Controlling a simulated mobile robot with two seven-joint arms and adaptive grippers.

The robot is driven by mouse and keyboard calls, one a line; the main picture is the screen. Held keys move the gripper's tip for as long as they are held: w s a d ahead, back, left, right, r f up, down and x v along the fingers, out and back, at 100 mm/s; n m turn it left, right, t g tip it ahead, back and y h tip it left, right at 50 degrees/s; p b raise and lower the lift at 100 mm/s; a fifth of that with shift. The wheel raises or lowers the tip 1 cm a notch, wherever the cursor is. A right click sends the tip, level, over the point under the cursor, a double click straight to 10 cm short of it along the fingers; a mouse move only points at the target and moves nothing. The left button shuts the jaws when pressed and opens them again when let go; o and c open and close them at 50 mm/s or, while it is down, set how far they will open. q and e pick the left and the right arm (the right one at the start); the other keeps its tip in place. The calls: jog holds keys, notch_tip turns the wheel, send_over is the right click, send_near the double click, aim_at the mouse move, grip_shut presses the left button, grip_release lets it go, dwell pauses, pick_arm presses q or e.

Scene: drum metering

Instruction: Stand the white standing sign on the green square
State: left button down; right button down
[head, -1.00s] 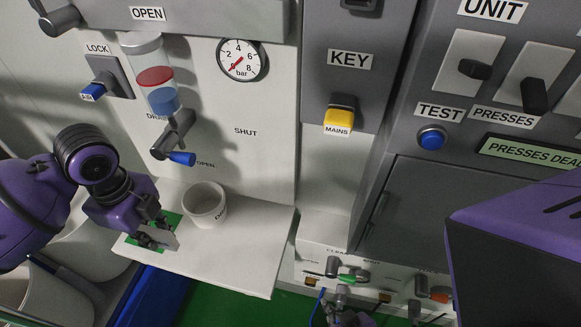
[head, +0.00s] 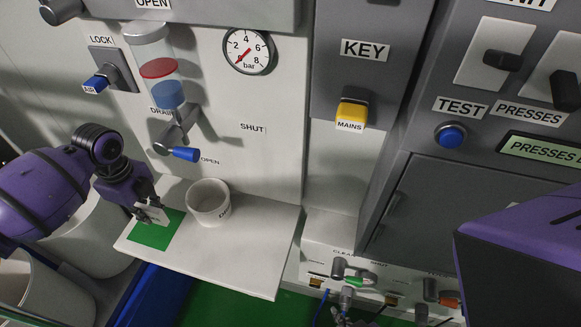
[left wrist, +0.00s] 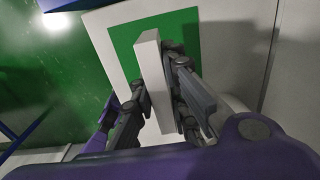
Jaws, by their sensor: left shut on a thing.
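The white standing sign (head: 155,213) is a small pale plate, held between the fingers of my left gripper (head: 148,207). It also shows in the left wrist view (left wrist: 153,80), edge-on between the two fingers (left wrist: 158,100). The green square (head: 152,236) lies on the white shelf at its left end. In the head view the sign overlaps the square's back part; I cannot tell whether it touches. The square also shows in the left wrist view (left wrist: 188,32), behind the sign. My right gripper (head: 350,318) is at the bottom edge, mostly cut off, its fingers unclear.
A white cup (head: 209,203) stands on the shelf (head: 258,245) just right of the green square. A drain valve with a blue handle (head: 184,154) hangs above. The shelf's right half is clear. White bins (head: 60,290) stand below left.

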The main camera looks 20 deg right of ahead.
aim_at(152, 218)
pick_arm(q)
notch_tip(152, 218, down, 3)
jog(key=shift+w+f, duration=0.1)
jog(key=shift+f, duration=0.15)
jog(key=c, duration=1.7)
grip_release()
jog(key=shift+c, duration=0.2)
